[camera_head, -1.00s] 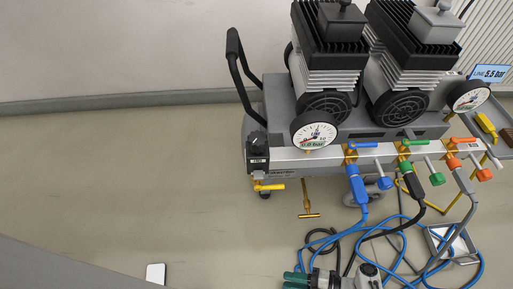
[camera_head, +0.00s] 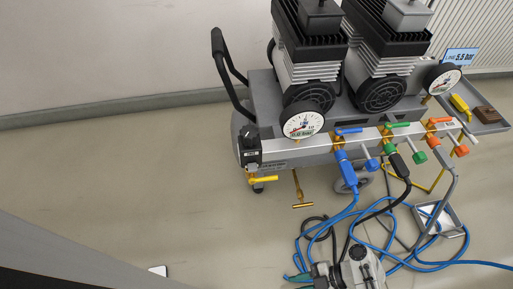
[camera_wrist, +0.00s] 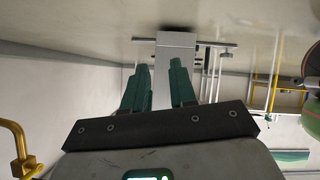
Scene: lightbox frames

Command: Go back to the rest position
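My gripper (camera_head: 300,277) is at the bottom edge of the head view, low in front of the compressor cart. Its green fingers are partly cut off there. In the wrist view my gripper (camera_wrist: 160,62) has its two green fingers apart. A pale grey bar (camera_wrist: 176,45) shows between and behind the fingers; I cannot tell how far away it is. No held object is visible. The compressor cart (camera_head: 290,152) stands upright, with two ribbed motors, round gauges and a row of blue, green and orange valves.
Blue and black hoses (camera_head: 385,215) hang from the valves and loop on the floor close beside my gripper. A small grey tray (camera_head: 455,215) is at the right. A side shelf (camera_head: 490,128) carries yellow and brown items.

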